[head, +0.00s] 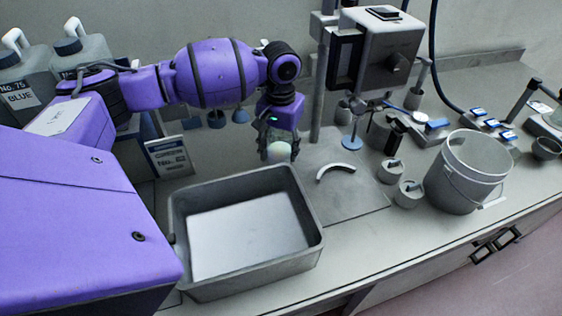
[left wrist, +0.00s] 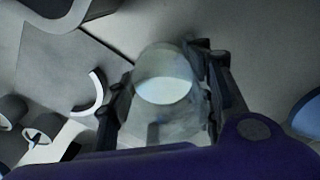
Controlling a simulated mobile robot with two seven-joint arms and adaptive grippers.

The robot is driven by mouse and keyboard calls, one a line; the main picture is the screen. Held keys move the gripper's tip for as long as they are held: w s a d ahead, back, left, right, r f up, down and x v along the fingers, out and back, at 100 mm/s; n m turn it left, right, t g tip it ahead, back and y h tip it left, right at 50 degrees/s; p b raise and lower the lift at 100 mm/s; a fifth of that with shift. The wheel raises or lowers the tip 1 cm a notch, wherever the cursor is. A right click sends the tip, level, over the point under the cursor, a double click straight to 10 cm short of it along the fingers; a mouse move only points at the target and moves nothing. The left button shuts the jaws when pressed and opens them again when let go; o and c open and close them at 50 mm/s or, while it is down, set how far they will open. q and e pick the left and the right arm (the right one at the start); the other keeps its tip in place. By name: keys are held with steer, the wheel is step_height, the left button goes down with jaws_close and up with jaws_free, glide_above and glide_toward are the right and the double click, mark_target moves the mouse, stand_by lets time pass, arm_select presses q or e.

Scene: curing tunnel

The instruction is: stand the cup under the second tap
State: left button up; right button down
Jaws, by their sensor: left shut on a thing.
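My left gripper (head: 278,140) is shut on a small translucent cup (head: 279,152), with a pale round face showing. The gripper holds it just beyond the back right corner of the grey tray. In the left wrist view the cup (left wrist: 165,95) sits between the two dark fingers (left wrist: 163,88). Small blue-grey round parts (head: 216,119) show behind my arm near the wall; I cannot tell whether they are taps. My arm hides part of that area. My right gripper is not in view.
The deep grey tray (head: 312,222) stands at the front. Jugs (head: 82,52), one labelled BLUE, and a sign (head: 169,157) are at the left. A thin board with a white arc (head: 336,170), weights (head: 408,194), a bucket (head: 466,172) and a stand-mounted machine (head: 375,52) are at the right.

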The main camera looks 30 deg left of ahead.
mark_target(281, 162)
arm_select(q)
steer(key=shift+f, duration=2.65)
steer(key=shift+f, duration=0.1)
steer(key=o, duration=1.1)
steer(key=shift+f, duration=0.1)
